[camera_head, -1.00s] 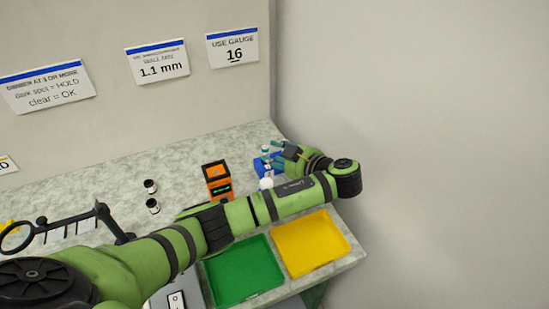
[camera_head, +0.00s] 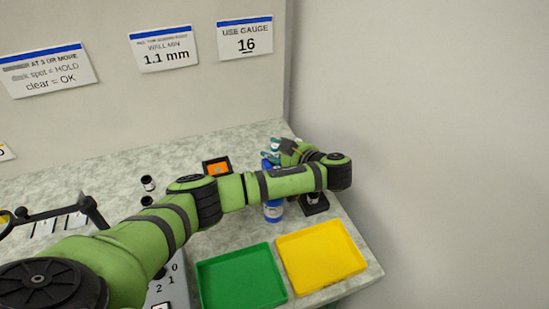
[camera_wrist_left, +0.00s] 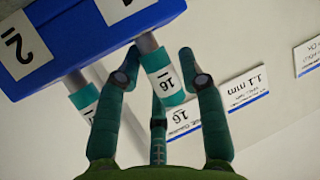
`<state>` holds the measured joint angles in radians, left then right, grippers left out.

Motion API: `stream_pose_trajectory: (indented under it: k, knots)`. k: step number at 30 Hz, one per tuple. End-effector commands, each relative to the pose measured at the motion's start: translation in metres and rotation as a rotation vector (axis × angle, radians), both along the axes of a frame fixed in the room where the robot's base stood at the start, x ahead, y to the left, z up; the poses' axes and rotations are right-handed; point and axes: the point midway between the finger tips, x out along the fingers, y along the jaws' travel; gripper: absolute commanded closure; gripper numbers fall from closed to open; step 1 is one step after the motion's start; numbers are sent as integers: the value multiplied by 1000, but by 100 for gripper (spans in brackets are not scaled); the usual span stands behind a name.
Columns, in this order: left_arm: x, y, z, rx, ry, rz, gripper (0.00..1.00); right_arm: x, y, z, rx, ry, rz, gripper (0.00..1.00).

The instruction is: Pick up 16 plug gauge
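In the left wrist view, a plug gauge (camera_wrist_left: 165,84) with a teal sleeve and a white label reading 16 sticks out of a blue block (camera_wrist_left: 95,42). Its grey pin end goes into or behind the block. My left gripper (camera_wrist_left: 160,72) has its fingers spread on both sides of this gauge, with visible gaps. A second teal-sleeved gauge (camera_wrist_left: 87,96) sits beside it, partly behind a finger. In the head view, my left gripper (camera_head: 273,155) is at the back right of the bench; the arm hides most of the block. My right gripper is not in view.
A green tray (camera_head: 240,278) and a yellow tray (camera_head: 320,255) lie at the front right. A wall sign (camera_head: 245,40) reads USE GAUGE 16.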

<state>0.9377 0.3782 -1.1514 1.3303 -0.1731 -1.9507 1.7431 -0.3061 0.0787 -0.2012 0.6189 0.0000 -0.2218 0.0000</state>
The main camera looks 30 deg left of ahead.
Motion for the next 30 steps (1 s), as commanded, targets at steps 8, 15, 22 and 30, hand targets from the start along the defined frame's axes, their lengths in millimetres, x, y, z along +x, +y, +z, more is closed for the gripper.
stream_pose_trajectory:
  k: [8, 15, 22, 30]
  knots:
    - [0, 0, 0, 0, 0, -1, 85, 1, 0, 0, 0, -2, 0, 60]
    - [0, 0, 0, 0, 0, -1, 100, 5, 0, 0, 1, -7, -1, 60]
    - [1, 0, 10, -2, -4, -3, 100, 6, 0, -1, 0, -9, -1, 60]
    - [0, -1, 67, -5, -1, -1, 100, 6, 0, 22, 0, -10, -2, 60]
